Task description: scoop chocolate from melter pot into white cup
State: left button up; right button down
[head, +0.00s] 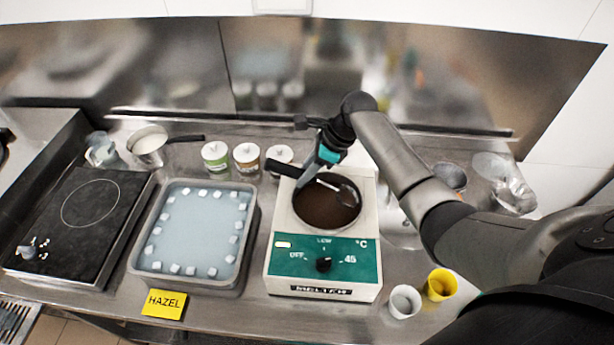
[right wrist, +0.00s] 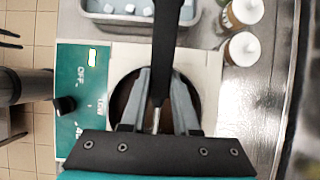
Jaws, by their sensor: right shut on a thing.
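The melter (head: 283,235) is a white box with a green front panel and a dial. Its round pot (head: 325,212) holds dark brown chocolate. My right gripper (head: 312,172) is above the pot's back left side, shut on a scoop with a black handle (head: 282,169); it also shows in the right wrist view (right wrist: 158,85). The scoop's handle (right wrist: 168,45) points left, and its metal end (head: 346,193) is over or in the pot; I cannot tell how deep. The white cup (head: 404,303) stands upright right of the melter's front. My left gripper is not in view.
A yellow cup (head: 440,284) stands beside the white cup. A grey tray (head: 142,262) with pale cubes lies left of the melter, behind a yellow HAZEL card (head: 164,304). Lidded jars (head: 216,158) stand behind. A black hotplate (head: 75,235) is far left. Metal bowls stand at back right.

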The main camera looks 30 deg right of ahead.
aim_at(288, 167)
jog(key=shift+w+a+r, duration=0.1)
jog(key=shift+r, duration=0.55)
jog(key=shift+w+a+r, duration=0.1)
jog(key=shift+r, duration=0.55)
jog(key=shift+w+a+r, duration=0.1)
jog(key=shift+a, duration=0.15)
jog(key=shift+w+a+f+g+h, duration=0.1)
jog(key=shift+w+a+g+h, duration=0.35)
jog(key=shift+h, duration=0.35)
jog(key=shift+w+a+f+g+h, duration=0.1)
jog(key=shift+w+a+g+h, duration=0.1)
jog(key=shift+a+g+h, duration=0.4)
